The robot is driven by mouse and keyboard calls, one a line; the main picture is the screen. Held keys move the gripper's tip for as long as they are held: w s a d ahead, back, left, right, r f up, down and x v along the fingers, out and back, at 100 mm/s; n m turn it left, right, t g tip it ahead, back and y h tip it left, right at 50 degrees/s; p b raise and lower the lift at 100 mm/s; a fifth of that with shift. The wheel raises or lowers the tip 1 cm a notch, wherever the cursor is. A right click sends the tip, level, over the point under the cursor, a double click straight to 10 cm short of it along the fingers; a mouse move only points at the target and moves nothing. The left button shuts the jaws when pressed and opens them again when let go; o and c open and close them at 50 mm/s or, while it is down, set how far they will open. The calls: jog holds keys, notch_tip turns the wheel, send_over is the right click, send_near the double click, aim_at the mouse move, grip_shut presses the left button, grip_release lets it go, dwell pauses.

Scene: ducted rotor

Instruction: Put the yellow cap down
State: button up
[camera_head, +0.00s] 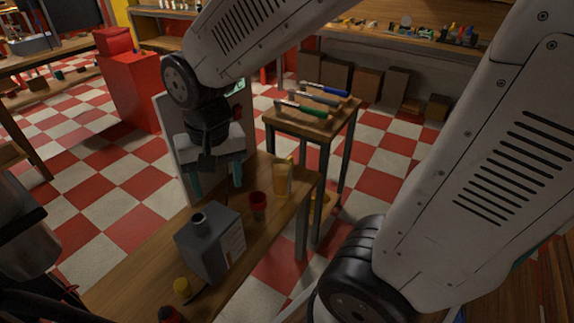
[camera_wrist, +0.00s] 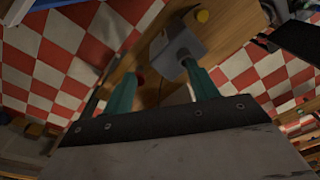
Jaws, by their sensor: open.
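The canister stands upright with a short neck on top. My gripper (camera_head: 217,182) is open, its two teal fingers pointing down behind the canister, away from the cap. In the wrist view the fingers (camera_wrist: 159,72) are spread with nothing held between them.
A red-topped container (camera_head: 258,204) and a yellow mug-like vessel (camera_head: 282,179) stand on the bench right of the canister. Another red-topped item (camera_head: 170,314) is at the bottom edge. A small table (camera_head: 336,121) behind holds several tools. Checkered floor surrounds the bench.

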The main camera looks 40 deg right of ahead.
jog(key=s+d+r+n, duration=0.1)
jog(key=s+d+r, duration=0.2)
jog(key=s, duration=0.3)
jog(key=s+d+r+n, duration=0.2)
jog(key=s+d+r, duration=0.1)
jog(key=s, duration=0.3)
jog(key=shift+s+d+r+n, duration=0.15)
jog(key=shift+s+r+n, duration=0.2)
jog(key=shift+r, duration=0.35)
